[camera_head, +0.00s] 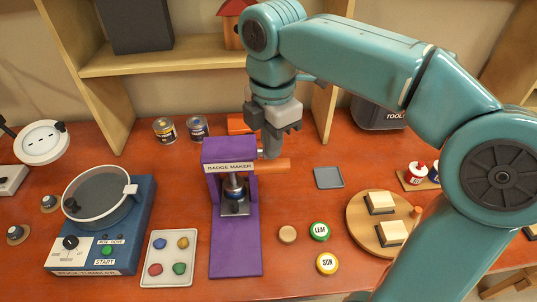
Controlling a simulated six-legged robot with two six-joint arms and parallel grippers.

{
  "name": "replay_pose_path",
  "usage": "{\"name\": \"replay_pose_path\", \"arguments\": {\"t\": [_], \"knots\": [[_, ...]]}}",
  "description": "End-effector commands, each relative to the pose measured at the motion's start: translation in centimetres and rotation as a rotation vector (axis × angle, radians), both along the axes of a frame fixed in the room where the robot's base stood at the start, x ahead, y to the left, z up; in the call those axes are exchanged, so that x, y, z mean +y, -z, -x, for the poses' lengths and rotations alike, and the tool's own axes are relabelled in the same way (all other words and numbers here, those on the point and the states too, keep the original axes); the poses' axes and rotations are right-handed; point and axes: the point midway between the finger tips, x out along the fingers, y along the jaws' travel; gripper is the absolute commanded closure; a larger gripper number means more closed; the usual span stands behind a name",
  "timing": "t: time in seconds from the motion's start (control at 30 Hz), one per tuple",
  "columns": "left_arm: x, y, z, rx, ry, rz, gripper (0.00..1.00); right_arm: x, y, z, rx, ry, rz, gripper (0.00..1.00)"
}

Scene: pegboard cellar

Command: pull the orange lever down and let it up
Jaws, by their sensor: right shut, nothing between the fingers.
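The purple badge maker (233,244) stands upright on the table, labelled "BADGE MAKER", with a metal die (234,187) under its top. The orange lever (273,165) sticks out to the right from the press's upper part and looks roughly level. My left gripper is not in view.
A white tray (154,277) of coloured pieces and a blue rock tumbler (128,239) stand left. LEAF (320,231) and SUN (327,263) badges lie right, near a round wooden board (364,236). Cans (197,127) stand behind. A grey-blue square (328,178) lies right of the lever.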

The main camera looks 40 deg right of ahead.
Motion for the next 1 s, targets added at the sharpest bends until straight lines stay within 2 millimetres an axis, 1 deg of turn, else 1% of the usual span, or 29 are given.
{"name": "replay_pose_path", "arguments": {"t": [0.17,0.7,0.83,1.0], "knots": [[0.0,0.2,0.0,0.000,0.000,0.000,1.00,0.0,0.2,0.0,0.000,0.000,0.000,1.00],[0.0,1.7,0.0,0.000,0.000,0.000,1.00,0.0,2.4,0.0,0.001,0.000,0.001,1.00],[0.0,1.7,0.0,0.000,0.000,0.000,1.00,0.0,2.4,0.0,0.000,0.000,0.001,1.00],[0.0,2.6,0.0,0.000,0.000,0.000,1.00,0.3,3.3,0.3,0.000,-0.001,0.001,1.00]]}}
